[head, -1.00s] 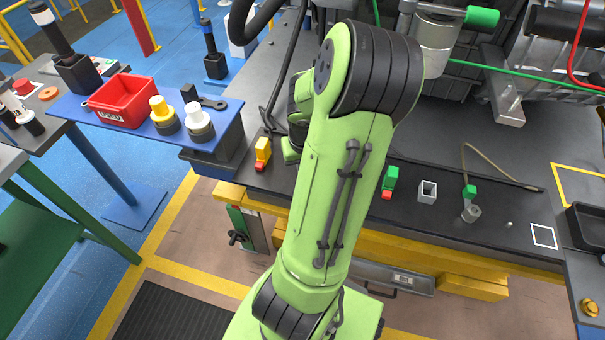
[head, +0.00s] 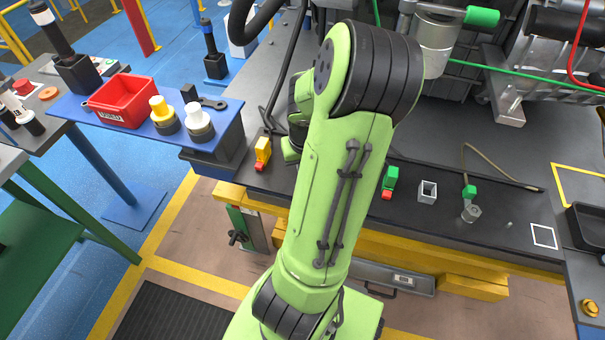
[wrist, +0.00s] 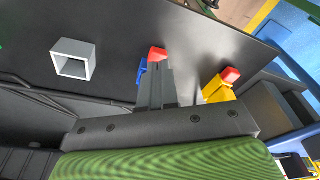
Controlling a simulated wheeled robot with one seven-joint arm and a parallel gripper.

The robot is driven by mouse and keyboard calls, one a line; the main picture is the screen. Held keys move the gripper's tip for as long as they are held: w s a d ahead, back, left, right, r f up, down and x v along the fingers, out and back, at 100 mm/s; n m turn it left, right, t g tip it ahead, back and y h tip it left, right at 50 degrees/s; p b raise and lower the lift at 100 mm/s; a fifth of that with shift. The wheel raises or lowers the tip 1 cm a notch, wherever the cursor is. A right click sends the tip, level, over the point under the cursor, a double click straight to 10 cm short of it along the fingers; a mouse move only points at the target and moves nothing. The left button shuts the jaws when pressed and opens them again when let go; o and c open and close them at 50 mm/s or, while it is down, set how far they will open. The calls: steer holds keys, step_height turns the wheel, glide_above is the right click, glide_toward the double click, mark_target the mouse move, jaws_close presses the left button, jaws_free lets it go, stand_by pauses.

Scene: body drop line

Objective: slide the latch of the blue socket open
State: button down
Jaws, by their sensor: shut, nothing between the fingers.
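The blue socket (wrist: 142,73) shows in the wrist view as a small blue part, mostly hidden behind my gripper's fingers. Its red latch (wrist: 157,53) shows just beyond the fingertips. My gripper (wrist: 160,72) is shut and empty, with its tips close by the red latch. I cannot tell whether they touch it. In the head view my own arm hides the blue socket and my gripper.
A yellow socket with a red latch (wrist: 216,88) stands to the right of my gripper in the wrist view. A grey square tube (wrist: 73,60) stands to the left. In the head view a green socket (head: 391,177) stands right of my arm.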

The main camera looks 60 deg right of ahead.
steer(key=shift+f+b, duration=0.6)
steer(key=shift+f, duration=0.15)
stand_by(0.4)
steer(key=shift+a, duration=0.4)
step_height(320, 180, up, 7)
steer(key=p, duration=0.6)
stand_by(0.4)
stand_by(0.5)
